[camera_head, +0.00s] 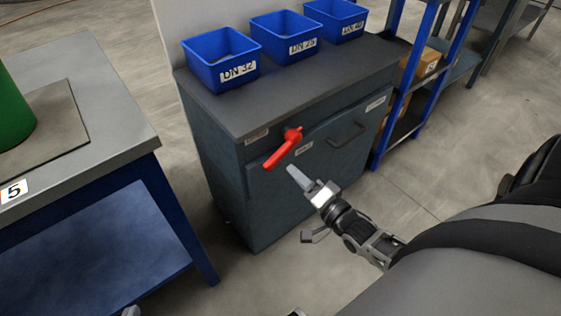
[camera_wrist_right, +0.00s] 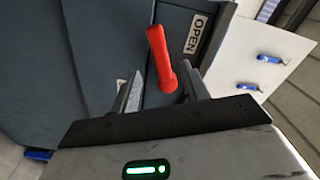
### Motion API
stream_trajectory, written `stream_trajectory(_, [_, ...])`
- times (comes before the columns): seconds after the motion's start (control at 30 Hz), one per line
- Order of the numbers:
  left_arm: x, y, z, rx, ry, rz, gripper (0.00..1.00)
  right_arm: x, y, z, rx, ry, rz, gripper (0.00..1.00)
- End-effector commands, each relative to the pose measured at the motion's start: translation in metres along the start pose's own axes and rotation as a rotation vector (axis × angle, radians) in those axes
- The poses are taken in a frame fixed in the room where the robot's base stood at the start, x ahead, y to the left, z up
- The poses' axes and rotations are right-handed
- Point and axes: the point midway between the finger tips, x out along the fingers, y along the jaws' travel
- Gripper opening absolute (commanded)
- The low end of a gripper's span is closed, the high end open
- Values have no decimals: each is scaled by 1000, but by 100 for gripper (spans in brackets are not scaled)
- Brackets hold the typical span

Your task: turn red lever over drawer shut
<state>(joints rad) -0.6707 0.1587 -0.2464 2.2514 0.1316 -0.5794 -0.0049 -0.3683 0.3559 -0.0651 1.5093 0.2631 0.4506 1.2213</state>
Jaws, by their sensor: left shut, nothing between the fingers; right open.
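The red lever (camera_head: 283,149) is on the front of the dark cabinet, near its top edge and above the drawer handle (camera_head: 346,136). It slants from a hub at upper right down to a free end at lower left. My right gripper (camera_head: 299,178) is just below and in front of the lever. In the right wrist view the red lever (camera_wrist_right: 159,58) shows between the open fingers of my right gripper (camera_wrist_right: 163,88), with no clear contact. A label reading OPEN (camera_wrist_right: 196,34) is beside it. Only a small tip of my left gripper (camera_head: 131,312) shows at the bottom edge, away from the cabinet.
Several blue bins (camera_head: 222,59) stand on the cabinet top (camera_head: 290,98). A grey workbench (camera_head: 110,110) with a green cylinder (camera_head: 13,115) is at left. A blue shelf rack with boxes (camera_head: 428,62) stands right of the cabinet. Floor in front is open.

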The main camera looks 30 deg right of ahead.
Motion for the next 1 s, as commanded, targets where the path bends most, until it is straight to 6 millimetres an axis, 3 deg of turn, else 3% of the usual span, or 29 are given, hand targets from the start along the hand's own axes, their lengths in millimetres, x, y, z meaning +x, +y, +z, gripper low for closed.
stream_trajectory(0.1, [8, -1, 7, -2, -11, 6, 0, 28, 1, 0, 0, 1, -4, 45])
stream_trajectory(0.33, [18, -1, 12, -3, -24, 15, 0, 62, 1, 1, -1, -1, -1, 45])
stream_trajectory(0.77, [22, 1, 15, -7, -37, 21, 0, 74, 0, 1, 0, -1, 1, 45])
stream_trajectory(0.8, [22, 1, 15, -7, -37, 21, 0, 74, 0, 1, 0, -1, 1, 43])
stream_trajectory(0.97, [22, 2, 14, -8, -32, 21, 0, 73, 0, 1, -1, -1, 1, 0])
stream_trajectory(1.0, [22, 2, 14, -8, -31, 22, 0, 73, 0, 1, -1, -1, 1, 0])
